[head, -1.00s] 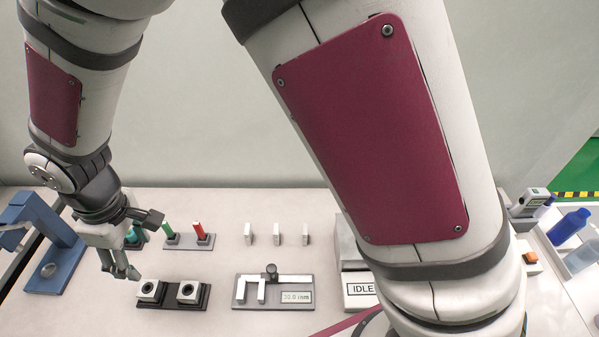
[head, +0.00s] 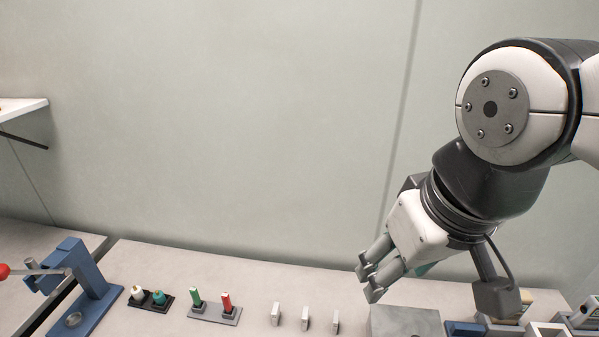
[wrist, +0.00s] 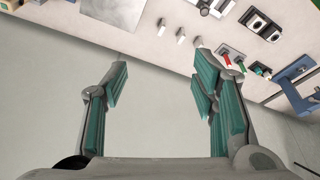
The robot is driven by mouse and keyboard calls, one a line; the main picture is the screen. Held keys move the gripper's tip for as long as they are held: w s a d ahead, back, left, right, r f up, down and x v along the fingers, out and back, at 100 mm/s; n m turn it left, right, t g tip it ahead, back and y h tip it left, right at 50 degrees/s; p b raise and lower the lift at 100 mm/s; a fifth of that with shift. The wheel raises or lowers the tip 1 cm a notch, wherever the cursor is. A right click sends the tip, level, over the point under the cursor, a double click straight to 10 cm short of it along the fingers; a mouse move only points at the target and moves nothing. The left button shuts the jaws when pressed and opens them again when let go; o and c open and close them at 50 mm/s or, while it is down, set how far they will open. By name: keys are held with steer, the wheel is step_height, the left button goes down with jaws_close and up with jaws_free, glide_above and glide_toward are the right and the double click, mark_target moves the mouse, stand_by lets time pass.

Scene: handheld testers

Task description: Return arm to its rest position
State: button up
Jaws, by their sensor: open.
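My gripper (head: 370,280) hangs at the right of the head view, above the back of the bench and near the grey box top (head: 405,322). Its fingers point down and to the left. In the wrist view the two teal-padded fingers (wrist: 160,100) stand wide apart with nothing between them. The gripper is open and empty, clear of the bench items.
A blue press (head: 88,285) with a red-knobbed lever stands at the left. Stands with white and teal pieces (head: 150,298) and with green and red pieces (head: 214,311) sit beside it. Several small white blocks (head: 305,318) stand right of these. The air over the left bench is free.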

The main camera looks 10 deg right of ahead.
steer(key=shift+s+d+f+m, duration=0.1)
steer(key=shift+s+d+m, duration=0.25)
steer(key=shift+s, duration=0.4)
step_height(320, 180, up, 2)
steer(key=shift+r+t+p, duration=0.2)
steer(key=shift+t+p, duration=0.1)
steer(key=shift+p, duration=0.65)
